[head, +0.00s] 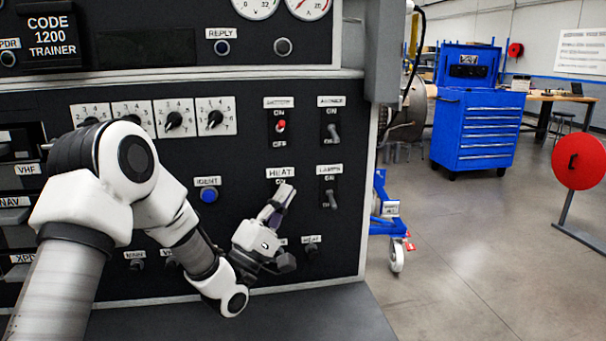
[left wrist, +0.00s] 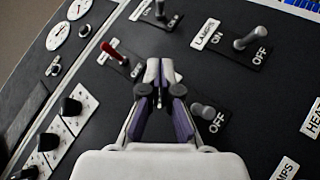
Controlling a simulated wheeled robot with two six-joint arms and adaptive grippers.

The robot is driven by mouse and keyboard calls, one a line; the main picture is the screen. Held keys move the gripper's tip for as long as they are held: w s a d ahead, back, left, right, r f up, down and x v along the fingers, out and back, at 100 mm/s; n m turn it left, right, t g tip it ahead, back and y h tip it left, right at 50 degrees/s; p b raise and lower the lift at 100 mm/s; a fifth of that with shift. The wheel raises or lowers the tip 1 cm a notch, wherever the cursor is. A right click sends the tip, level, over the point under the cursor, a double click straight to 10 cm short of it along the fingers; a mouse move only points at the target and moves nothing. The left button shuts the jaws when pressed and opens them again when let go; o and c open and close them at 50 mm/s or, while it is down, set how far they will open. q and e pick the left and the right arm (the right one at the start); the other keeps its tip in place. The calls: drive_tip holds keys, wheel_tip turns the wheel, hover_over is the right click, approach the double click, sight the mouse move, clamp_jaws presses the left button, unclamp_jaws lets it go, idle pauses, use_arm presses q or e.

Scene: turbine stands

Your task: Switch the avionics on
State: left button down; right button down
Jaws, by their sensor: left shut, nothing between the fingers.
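On the black panel (head: 350,250), a red-tipped toggle (head: 281,126) tilts up toward ON; it also shows in the left wrist view (left wrist: 114,53). To its right a grey toggle (head: 334,133) tilts down toward OFF. Labels above both are too blurred to read, so I cannot tell which one is avionics. My right gripper is not visible.
Rotary knobs (head: 174,120) and a blue IDENT button (head: 209,194) lie to the left on the panel. A grey ledge (head: 300,310) runs below it. Right of the panel, the floor is open, with a blue tool cabinet (head: 485,130) and a red disc stand (head: 578,162).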

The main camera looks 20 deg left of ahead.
sight(334, 135)
use_arm(q)
drive_tip(key=s+d+p+x, duration=0.1)
drive_tip(key=d+p+x, duration=0.1)
drive_tip(key=x, duration=0.9)
drive_tip(key=shift+w+d+r, duration=0.3)
drive_tip(key=shift+d+r, duration=0.05)
drive_tip(key=shift+d, duration=0.1)
drive_tip(key=shift+s+d+r+n+y+p, duration=0.1)
drive_tip(key=shift+r+n+y+p, duration=0.15)
drive_tip(key=shift+n+y+p, duration=0.25)
